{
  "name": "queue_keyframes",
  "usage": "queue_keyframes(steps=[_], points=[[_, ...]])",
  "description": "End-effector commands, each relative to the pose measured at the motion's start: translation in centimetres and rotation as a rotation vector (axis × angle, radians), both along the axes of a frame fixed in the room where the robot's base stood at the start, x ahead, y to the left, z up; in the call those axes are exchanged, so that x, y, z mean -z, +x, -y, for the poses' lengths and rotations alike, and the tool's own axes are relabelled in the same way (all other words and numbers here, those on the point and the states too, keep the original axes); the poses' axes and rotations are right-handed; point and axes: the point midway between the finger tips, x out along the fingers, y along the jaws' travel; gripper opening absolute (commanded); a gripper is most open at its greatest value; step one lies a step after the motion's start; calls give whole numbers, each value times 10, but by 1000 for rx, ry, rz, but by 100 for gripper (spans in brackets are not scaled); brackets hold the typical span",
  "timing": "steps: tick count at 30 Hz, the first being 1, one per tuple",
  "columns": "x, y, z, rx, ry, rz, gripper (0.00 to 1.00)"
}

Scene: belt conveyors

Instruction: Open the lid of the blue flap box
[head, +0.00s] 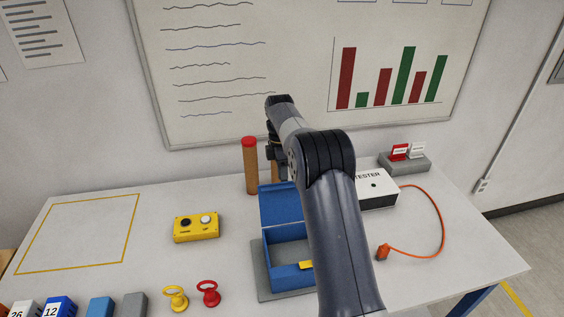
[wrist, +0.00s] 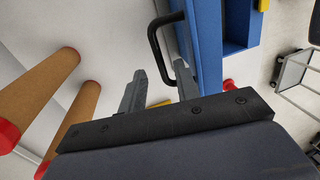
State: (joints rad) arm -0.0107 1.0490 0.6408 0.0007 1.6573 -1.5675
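The blue flap box (head: 290,280) sits on a grey base plate at the table's front middle, with a yellow tab on its front. Its lid (head: 282,205) stands raised at the back, and the inside shows. My arm hides the box's right part. My gripper (head: 276,150) is behind and above the raised lid, partly hidden by my arm. In the wrist view my gripper (wrist: 160,90) has its two fingers apart. A black handle (wrist: 156,42) on the blue lid (wrist: 207,50) lies close to the right finger; I cannot tell whether they touch.
Brown red-capped cylinders (head: 251,168) stand behind the box. A white tester box (head: 378,190) with an orange cable (head: 442,225) is at right. A yellow button box (head: 196,227) is at left, with yellow and red rings (head: 208,293) in front. The yellow-outlined area (head: 85,230) is clear.

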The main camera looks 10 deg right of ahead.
Motion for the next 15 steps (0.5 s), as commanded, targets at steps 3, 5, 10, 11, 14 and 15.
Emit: queue_keyframes(steps=[3, 5, 10, 11, 14, 15], points=[[-21, 6, 0, 0, 0, 4, 31], [-31, 8, 0, 0, 0, 3, 31], [-54, 12, 0, 0, 0, 0, 31], [-57, 13, 0, 0, 0, -1, 31], [-65, 14, 0, 0, 0, -1, 31], [-67, 14, 0, 0, 0, -2, 31]])
